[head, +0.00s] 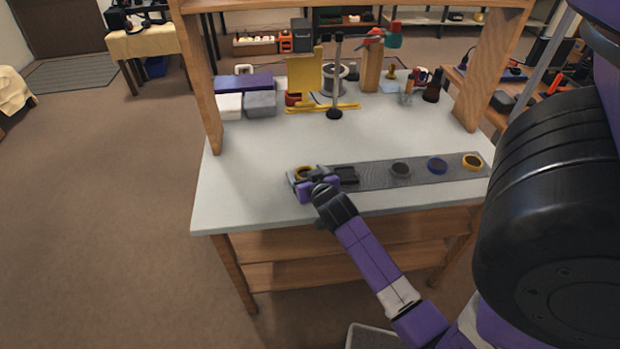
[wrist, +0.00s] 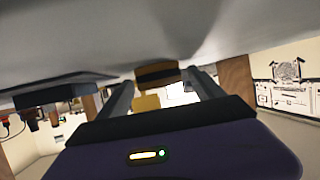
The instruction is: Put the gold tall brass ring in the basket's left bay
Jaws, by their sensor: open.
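A gold ring (head: 303,172) stands at the left end of a grey strip on the table, partly hidden by my gripper (head: 309,177). In the wrist view a gold ring with a dark band (wrist: 158,72) shows between the two fingers of my gripper (wrist: 161,82). The fingers are open, one on each side of it; I cannot tell whether they touch it. A second gold ring (head: 472,162) lies at the strip's right end. I cannot make out for certain which object is the basket, nor its left bay.
The grey strip (head: 375,178) also carries a black part (head: 346,174), a grey ring (head: 400,170) and a blue ring (head: 437,166). Boxes (head: 260,103), a stand (head: 335,90) and a wooden post (head: 371,70) occupy the table's back. The white table (head: 255,175) is clear to the left.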

